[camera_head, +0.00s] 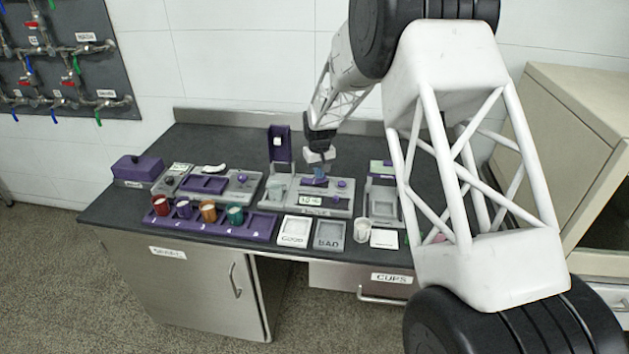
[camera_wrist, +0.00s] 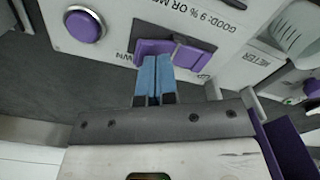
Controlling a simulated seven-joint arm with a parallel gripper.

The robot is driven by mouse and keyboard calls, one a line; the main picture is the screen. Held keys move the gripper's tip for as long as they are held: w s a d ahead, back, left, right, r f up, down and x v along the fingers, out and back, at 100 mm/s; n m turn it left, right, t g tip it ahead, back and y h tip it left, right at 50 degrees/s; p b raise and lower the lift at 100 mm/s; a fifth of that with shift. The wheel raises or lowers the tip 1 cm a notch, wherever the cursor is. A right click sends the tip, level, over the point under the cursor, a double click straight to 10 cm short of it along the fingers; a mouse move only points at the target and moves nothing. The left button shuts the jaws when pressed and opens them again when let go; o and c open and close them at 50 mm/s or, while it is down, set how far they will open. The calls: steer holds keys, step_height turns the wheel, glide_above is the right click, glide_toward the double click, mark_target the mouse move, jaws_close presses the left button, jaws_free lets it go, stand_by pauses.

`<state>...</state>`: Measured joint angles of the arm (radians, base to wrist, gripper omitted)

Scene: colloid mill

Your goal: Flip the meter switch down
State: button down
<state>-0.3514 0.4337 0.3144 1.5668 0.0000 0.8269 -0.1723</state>
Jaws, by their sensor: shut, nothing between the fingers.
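The meter (camera_head: 335,207) is a grey box on the dark bench, with a small lit display (camera_head: 310,199). Its purple switch (camera_head: 314,182) is on the top face; in the wrist view the switch (camera_wrist: 190,56) is a purple rocker beside a partly covered label ending in "WN". My gripper (camera_head: 320,173) is above the meter, pointing down. In the wrist view its blue fingertips (camera_wrist: 154,62) are together and empty, right at the switch, overlapping its near edge. I cannot tell whether they touch it. The fingers hide part of the switch and label.
A purple round knob (camera_wrist: 85,26) sits beside the switch. A clear beaker (camera_head: 277,189) and an upright purple part (camera_head: 279,145) stand at the meter's left. GOOD (camera_head: 295,231) and BAD (camera_head: 329,235) trays lie in front.

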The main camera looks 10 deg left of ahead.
steer(key=shift+f, duration=0.65)
stand_by(0.6)
steer(key=shift+r, duration=3.5)
